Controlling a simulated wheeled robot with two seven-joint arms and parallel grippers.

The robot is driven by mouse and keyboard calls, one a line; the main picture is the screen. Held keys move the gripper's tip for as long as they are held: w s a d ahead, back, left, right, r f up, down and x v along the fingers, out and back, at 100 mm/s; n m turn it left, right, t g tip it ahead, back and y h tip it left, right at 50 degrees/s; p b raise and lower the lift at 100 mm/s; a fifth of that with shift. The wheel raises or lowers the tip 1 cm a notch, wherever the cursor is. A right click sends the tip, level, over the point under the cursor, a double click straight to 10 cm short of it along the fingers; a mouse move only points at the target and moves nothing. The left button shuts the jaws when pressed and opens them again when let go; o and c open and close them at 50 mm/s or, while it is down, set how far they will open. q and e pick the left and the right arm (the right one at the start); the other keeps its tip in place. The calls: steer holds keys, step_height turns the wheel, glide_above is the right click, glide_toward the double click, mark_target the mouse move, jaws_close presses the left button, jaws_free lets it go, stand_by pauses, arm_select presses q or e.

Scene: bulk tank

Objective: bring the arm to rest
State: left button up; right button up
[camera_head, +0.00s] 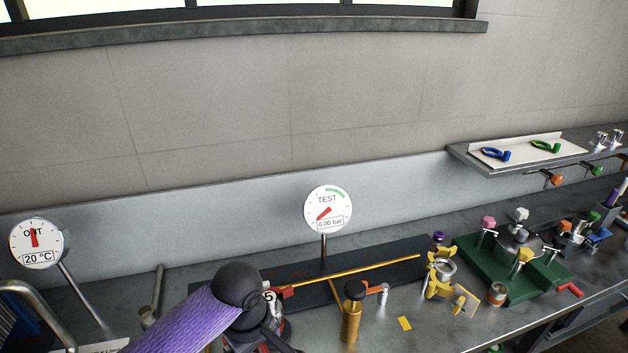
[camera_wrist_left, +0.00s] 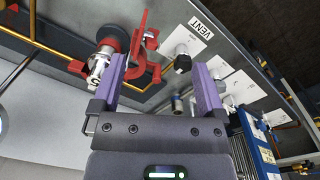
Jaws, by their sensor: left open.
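My left arm (camera_head: 180,322), with a purple sleeve and a dark rounded joint, comes in from the lower left in the head view. It reaches over the bench by the test rig; its gripper cannot be made out clearly there. In the left wrist view my left gripper (camera_wrist_left: 160,82) has its two purple fingers wide apart, with nothing held. A red clamp-like fitting (camera_wrist_left: 142,48) shows beyond the left finger, and a dark-tipped valve (camera_wrist_left: 182,60) by a VENT label shows beyond the gap. I cannot tell whether a finger touches the red fitting. My right gripper is not in view.
A TEST gauge (camera_head: 328,209) reads 0.00 bar; a temperature gauge (camera_head: 37,243) reads 20 °C. A brass post (camera_head: 351,322) stands near the arm. A green fixture (camera_head: 525,285) with several knobs is at right. The wall shelf (camera_head: 478,163) holds clips.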

arm_select(q)
steer(key=s+d+f+m+t+h, duration=0.2)
steer(key=s+d+f+m, duration=0.1)
steer(key=s+m, duration=0.4)
steer(key=s+a+r+m+t+y, duration=0.15)
steer(key=s+a+m, duration=0.25)
steer(key=s+a, duration=0.5)
steer(key=s+f+g+b, duration=0.25)
steer(key=f+b, duration=0.85)
steer(key=f, duration=2)
steer(key=s+a+f+b, duration=0.1)
steer(key=s+f+b, duration=0.2)
steer(key=s+f, duration=0.3)
steer(key=s+a+f+y+b, duration=0.1)
steer(key=s+f+b, duration=0.1)
steer(key=s+f, duration=0.5)
steer(key=shift+s+a+f+m+g+b, duration=0.15)
steer(key=shift+a+f+m+g+b, duration=0.2)
steer(key=shift+f, duration=0.6)
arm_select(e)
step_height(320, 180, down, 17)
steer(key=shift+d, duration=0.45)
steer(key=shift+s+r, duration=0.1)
